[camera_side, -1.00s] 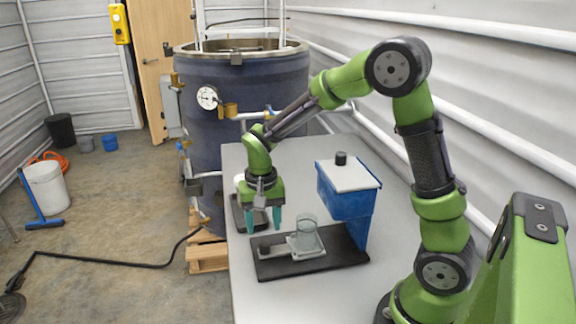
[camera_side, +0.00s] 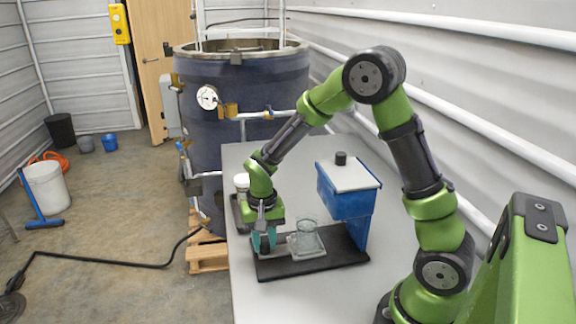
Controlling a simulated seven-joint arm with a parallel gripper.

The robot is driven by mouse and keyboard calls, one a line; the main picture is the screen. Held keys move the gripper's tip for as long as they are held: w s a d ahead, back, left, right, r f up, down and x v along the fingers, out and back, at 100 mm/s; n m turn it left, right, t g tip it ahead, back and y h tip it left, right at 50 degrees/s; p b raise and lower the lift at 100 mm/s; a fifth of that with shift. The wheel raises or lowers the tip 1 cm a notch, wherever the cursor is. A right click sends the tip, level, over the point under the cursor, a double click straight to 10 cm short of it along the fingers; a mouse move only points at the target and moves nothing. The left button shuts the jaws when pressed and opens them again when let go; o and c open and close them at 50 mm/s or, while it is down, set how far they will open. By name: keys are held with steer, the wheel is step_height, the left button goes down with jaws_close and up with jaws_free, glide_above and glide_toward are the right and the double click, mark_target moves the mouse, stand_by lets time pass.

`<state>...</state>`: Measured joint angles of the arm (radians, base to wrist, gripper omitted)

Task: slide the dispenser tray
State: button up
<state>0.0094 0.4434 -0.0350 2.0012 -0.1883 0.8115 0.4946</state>
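The dispenser is a blue hopper (camera_side: 347,203) with a pale lid and a black knob, standing on a dark base plate (camera_side: 325,263) on the table. The light grey dispenser tray (camera_side: 291,242) lies low on the plate, left of the hopper's leg. A clear glass beaker (camera_side: 308,240) stands upright on the tray.
A white-lidded jar (camera_side: 241,182) on a dark stand is just behind my gripper. The grey table (camera_side: 268,302) is clear in front of the plate. A large dark tank (camera_side: 245,95) stands beyond the table's left edge.

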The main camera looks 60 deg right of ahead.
mark_target(284, 248)
jaws_close()
steer(key=s+d, duration=0.3)
steer(key=shift+s+d, duration=0.2)
steer(key=shift+d, duration=0.1)
steer(key=o, duration=0.9)
jaws_free()
steer(key=shift+c, duration=0.2)
steer(key=shift+r, duration=0.1)
step_height(284, 248, up, 17)
steer(key=shift+a, duration=0.1)
